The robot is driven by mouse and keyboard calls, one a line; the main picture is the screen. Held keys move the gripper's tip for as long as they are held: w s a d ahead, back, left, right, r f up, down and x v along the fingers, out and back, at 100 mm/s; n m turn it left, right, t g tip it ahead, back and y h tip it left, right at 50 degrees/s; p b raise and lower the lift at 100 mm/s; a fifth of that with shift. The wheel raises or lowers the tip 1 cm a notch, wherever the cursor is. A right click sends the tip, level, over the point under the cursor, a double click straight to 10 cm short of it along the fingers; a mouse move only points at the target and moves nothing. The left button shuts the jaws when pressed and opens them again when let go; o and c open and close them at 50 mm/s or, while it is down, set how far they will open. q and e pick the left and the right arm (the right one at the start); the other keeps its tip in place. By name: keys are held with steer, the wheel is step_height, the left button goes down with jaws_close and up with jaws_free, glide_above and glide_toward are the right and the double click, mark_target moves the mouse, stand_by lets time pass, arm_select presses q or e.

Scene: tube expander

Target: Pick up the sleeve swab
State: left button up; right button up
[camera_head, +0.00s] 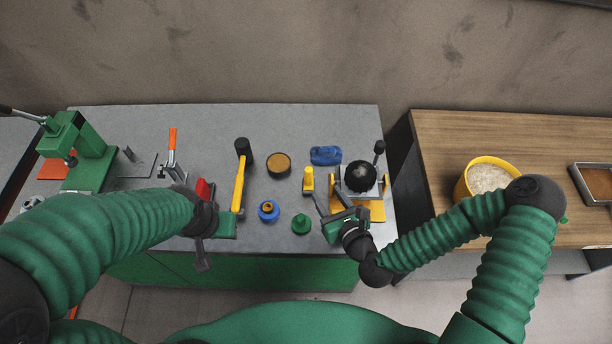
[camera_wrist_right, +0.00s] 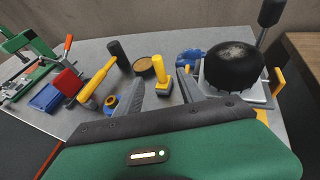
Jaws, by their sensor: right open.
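A small upright yellow piece with a wider base (camera_head: 308,181) stands on the grey table; I take it to be the sleeve swab, though I cannot be certain. It also shows in the right wrist view (camera_wrist_right: 161,72), in line with the gap between my fingers. My right gripper (camera_head: 328,202) is open and empty, just in front and to the right of the yellow piece, apart from it. Its grey fingers also show in the right wrist view (camera_wrist_right: 160,96). My left gripper (camera_head: 213,228) is at the table's front edge, partly hidden by its arm.
A blue item (camera_head: 325,155), a brown-topped round tin (camera_head: 279,164), a blue pot (camera_head: 268,211), a green piece (camera_head: 301,224) and a yellow-handled mallet (camera_head: 239,183) surround the yellow piece. A wooden table (camera_head: 450,140) stands right.

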mark_target(310, 174)
steer(key=b+x, duration=0.2)
steer(key=x, duration=0.2)
steer(key=b+x, duration=0.3)
steer(key=x, duration=0.2)
steer(key=b+x, duration=0.2)
steer(key=x, duration=0.2)
steer(key=shift+a+f+b, duration=0.15)
steer(key=shift+a+b, duration=0.2)
steer(key=shift+a, duration=0.15)
steer(key=shift+w+f, duration=0.1)
steer(key=shift+d, duration=0.1)
steer(key=c, duration=0.4)
jaws_close()
